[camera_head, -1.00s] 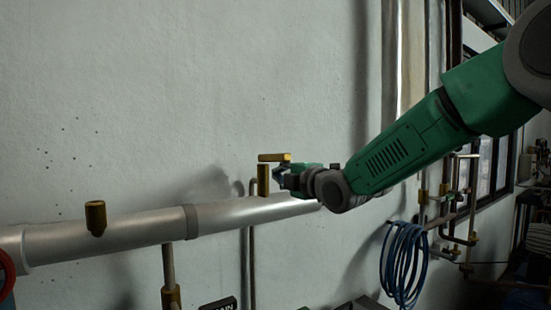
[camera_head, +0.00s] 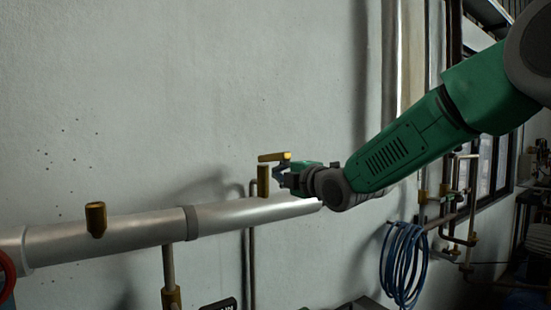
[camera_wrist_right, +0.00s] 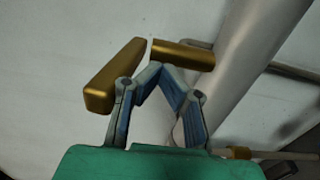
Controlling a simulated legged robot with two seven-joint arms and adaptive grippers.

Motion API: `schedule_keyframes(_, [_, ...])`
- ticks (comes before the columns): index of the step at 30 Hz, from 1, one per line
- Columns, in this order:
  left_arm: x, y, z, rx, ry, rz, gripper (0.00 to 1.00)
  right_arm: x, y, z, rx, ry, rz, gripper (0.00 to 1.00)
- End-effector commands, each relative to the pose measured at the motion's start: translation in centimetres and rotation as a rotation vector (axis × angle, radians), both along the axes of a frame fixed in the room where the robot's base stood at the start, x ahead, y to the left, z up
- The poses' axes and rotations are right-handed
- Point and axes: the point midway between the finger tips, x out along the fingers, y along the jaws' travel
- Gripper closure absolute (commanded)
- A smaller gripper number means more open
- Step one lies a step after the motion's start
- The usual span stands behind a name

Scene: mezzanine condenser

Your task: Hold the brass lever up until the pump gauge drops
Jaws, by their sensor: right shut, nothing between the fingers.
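The brass lever (camera_head: 272,157) sits on top of a short brass post (camera_head: 264,181) on the silver pipe. It tilts slightly, its right end higher. My right gripper (camera_head: 281,171) is just under the lever's right end. In the right wrist view, its blue-grey fingers (camera_wrist_right: 161,68) are shut with nothing between them. They are close beside the lever (camera_wrist_right: 113,76), which points toward the camera; whether they touch it is hard to tell. The post (camera_wrist_right: 183,53) lies just beyond the fingertips. My left gripper and the pump gauge are not in view.
The silver pipe (camera_head: 120,236) runs along the grey wall, with another brass fitting (camera_head: 96,218) on it. A red part (camera_head: 5,276) shows at the left edge. A blue hose coil (camera_head: 403,264) hangs at the right. The wall above the lever is clear.

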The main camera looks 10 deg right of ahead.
Motion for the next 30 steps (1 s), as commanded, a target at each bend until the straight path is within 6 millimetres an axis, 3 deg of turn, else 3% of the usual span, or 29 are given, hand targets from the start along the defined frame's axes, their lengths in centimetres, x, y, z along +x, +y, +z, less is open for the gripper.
schedule_keyframes(30, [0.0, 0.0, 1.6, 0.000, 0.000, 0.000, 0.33, 0.0, 0.0, 3.5, 0.001, -0.006, 0.000, 1.00])
